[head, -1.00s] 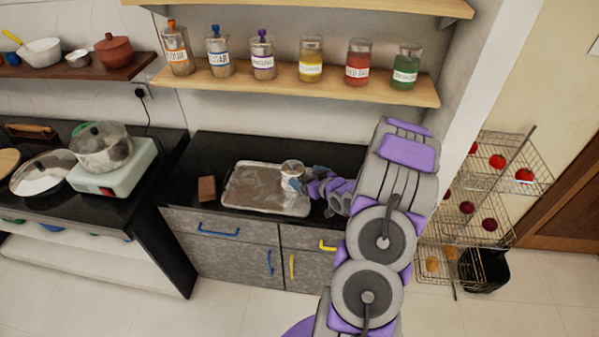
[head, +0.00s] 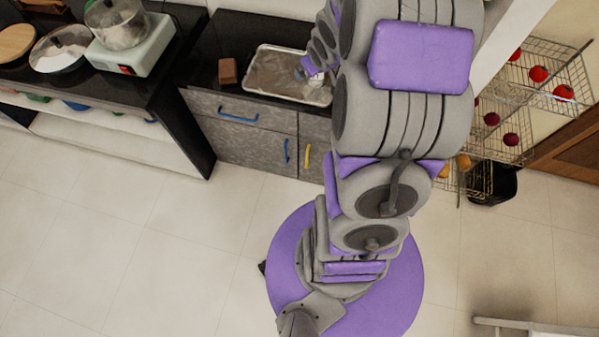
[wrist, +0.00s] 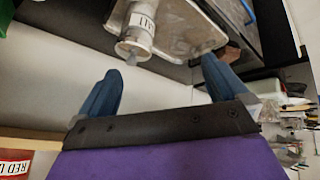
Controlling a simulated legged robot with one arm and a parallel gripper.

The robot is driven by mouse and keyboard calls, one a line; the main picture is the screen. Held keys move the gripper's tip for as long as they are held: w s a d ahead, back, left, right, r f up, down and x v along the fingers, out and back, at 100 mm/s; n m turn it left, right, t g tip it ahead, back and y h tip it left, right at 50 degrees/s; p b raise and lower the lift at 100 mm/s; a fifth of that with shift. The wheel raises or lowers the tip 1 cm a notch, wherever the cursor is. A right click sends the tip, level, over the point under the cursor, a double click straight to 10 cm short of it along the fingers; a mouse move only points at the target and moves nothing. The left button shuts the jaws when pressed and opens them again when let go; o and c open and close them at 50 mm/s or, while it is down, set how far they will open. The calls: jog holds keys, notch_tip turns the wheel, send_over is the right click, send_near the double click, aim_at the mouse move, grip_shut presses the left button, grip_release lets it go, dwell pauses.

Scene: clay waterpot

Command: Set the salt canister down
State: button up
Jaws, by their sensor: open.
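The salt canister (wrist: 142,28), pale with a white label and a grey knob on its lid, stands on the shiny metal tray (head: 262,78). The tray (wrist: 200,38) also shows in the wrist view. My gripper (wrist: 160,66) is open, its two dark blue fingers spread wide with nothing between them. The canister is beyond the fingertips, on the lid side, apart from both fingers. In the head view my arm hides most of the canister and gripper.
A brown block (head: 227,71) lies left of the tray on the black counter. A stove (head: 133,50) with a pot stands farther left. A wire rack (head: 520,105) with red produce is at right. In the wrist view, a red-labelled jar (wrist: 14,166) is near the lower left.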

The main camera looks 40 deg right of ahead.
jog(key=s+a+r+g+y, duration=0.1)
jog(key=s+a+r+g, duration=0.3)
jog(key=s+a, duration=0.8)
jog(key=s+a+r+g+y, duration=0.1)
jog(key=s+a+r+g, duration=0.3)
jog(key=s+a+r, duration=0.4)
jog(key=s+a, duration=0.5)
jog(key=s, duration=0.4)
jog(key=shift+a+r+y, duration=0.15)
jog(key=shift+a+y, duration=0.15)
jog(key=shift+s, duration=0.1)
